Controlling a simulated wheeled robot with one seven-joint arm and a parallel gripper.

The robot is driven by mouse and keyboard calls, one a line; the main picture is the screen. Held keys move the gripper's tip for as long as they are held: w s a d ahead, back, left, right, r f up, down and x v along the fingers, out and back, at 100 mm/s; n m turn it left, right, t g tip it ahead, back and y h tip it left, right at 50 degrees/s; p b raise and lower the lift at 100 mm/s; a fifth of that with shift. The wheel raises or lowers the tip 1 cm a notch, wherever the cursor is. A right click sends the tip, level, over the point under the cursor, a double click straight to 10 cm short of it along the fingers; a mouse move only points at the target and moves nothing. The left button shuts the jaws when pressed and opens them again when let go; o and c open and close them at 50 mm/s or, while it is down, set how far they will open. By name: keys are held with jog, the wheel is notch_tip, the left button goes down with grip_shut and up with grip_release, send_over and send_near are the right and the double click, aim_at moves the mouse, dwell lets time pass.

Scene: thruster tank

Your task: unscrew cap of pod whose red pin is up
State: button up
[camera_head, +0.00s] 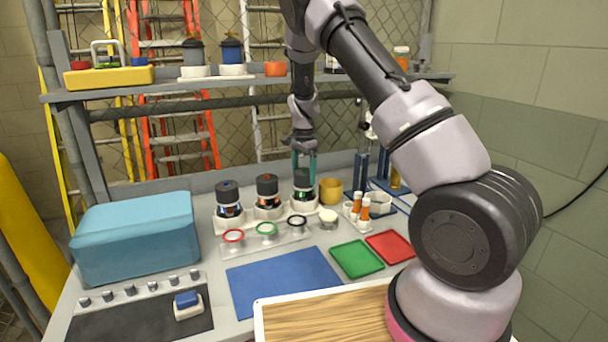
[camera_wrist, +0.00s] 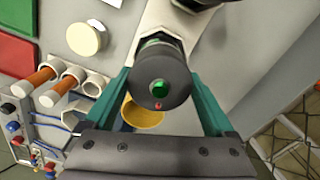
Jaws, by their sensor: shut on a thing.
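Three pods with black caps stand in white holders: a left pod (camera_head: 229,197), a middle pod (camera_head: 267,191) and a right pod (camera_head: 303,186). My gripper (camera_head: 304,163) points down over the right pod. In the wrist view its teal fingers (camera_wrist: 157,78) sit on both sides of that pod's black cap (camera_wrist: 173,66), shut on it. The cap has a green centre, and a small red pin (camera_wrist: 158,105) shows at its edge. The cap looks seated on the pod. No red pin can be made out on the other two pods.
Red, green and black rings (camera_head: 266,229) lie in front of the pods. A blue mat (camera_head: 285,281) is clear. A shelf (camera_head: 180,87) runs behind.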

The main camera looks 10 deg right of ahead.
jog(key=n, duration=0.6)
jog(key=shift+n, duration=0.4)
jog(key=n, duration=0.3)
jog(key=shift+n, duration=0.4)
jog(key=n, duration=0.3)
jog(key=o, duration=1)
jog(key=shift+c, duration=0.2)
jog(key=shift+r, duration=0.1)
